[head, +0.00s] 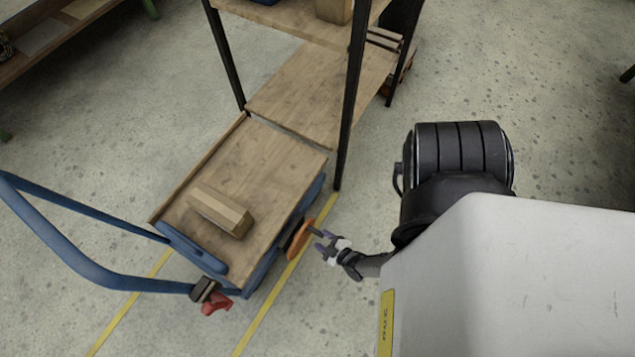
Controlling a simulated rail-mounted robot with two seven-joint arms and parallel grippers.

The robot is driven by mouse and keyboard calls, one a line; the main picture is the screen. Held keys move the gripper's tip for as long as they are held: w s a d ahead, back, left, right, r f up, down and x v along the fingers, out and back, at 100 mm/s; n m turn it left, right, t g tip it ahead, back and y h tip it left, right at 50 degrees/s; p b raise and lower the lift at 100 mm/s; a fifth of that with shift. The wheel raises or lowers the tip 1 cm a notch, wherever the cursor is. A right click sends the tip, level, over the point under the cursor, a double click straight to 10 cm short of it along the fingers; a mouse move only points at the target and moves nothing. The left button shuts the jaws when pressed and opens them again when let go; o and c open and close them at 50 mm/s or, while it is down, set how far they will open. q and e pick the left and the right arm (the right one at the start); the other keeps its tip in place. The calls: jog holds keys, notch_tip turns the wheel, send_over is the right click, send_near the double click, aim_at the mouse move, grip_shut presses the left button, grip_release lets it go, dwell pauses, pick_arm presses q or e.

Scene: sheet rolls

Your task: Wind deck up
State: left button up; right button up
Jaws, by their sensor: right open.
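The wooden deck (268,160) tops a blue cart standing on the floor left of centre. An orange hand wheel (297,243) sits on the cart's right side, seen nearly edge-on. My right gripper (320,241) is open just to the right of the wheel, its fingers pointing at it. I cannot tell whether the fingers touch the wheel or its grip. My left gripper is out of view.
A box (219,210) lies on the deck. A blue push handle (80,265) reaches left, with a red part (216,304) near its base. A rack with wooden shelves (318,90) on dark posts stands at the deck's far end. Yellow lines (262,328) mark the floor.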

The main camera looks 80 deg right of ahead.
jog(key=p+v, duration=0.2)
jog(key=v, duration=0.7)
jog(key=shift+s+a, duration=0.2)
jog(key=shift+s, duration=0.05)
jog(key=shift+r, duration=0.1)
